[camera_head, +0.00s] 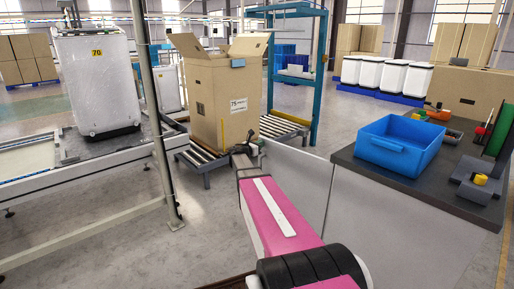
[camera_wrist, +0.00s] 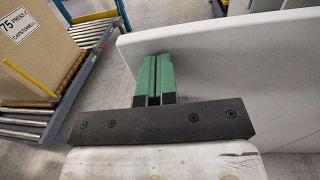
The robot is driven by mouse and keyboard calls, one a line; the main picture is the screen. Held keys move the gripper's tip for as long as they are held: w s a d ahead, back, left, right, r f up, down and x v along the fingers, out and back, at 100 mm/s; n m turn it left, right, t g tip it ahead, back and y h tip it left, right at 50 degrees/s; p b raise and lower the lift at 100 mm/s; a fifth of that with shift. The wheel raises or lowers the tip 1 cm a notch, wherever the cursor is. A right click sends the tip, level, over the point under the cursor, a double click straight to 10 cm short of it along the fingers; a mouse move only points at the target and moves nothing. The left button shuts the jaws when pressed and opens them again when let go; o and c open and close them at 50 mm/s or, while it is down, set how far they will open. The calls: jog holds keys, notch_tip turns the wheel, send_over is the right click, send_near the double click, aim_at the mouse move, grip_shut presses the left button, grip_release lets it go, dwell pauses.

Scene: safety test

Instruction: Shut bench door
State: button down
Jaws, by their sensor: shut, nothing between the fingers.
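The bench (camera_head: 412,187) with a dark top stands at the right in the head view. A light grey door panel (camera_head: 297,183) stands out to the left from the bench, so it looks open. The pale panel also fills the right of the wrist view (camera_wrist: 225,62). My gripper (camera_head: 250,146) is at the end of my pink arm, close to the panel's far top edge. In the wrist view my green fingers (camera_wrist: 153,72) are together and empty, just left of the panel's face. I cannot tell whether they touch it. The arm hides part of the panel's lower edge.
A blue bin (camera_head: 400,146) and small tools lie on the bench top. A tall open carton (camera_head: 222,98) stands on a roller conveyor (camera_head: 280,127) beyond my gripper. A metal post (camera_head: 152,110) and frame stand left. Floor between frame and arm is clear.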

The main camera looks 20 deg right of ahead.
jog(key=w+d+m+g, duration=0.2)
jog(key=d+m+g, duration=0.15)
jog(key=d, duration=0.65)
jog(key=w+d+m+g+h, duration=0.15)
jog(key=d+g, duration=0.35)
jog(key=d, duration=0.5)
jog(key=w+d+m+g+y, duration=0.15)
jog(key=d+m+g, duration=0.3)
jog(key=d, duration=0.65)
jog(key=s+d+m+g, duration=0.1)
jog(key=s+d+g, duration=0.1)
jog(key=s+d, duration=0.5)
jog(key=s+d+m+g+y, duration=0.1)
jog(key=s+d+g, duration=0.1)
jog(key=s+d, duration=0.6)
jog(key=d, duration=0.7)
jog(key=shift+d+g, duration=0.3)
jog(key=shift+d, duration=0.1)
jog(key=w+a, duration=0.5)
jog(key=w, duration=0.7)
jog(key=shift+w+a, duration=0.4)
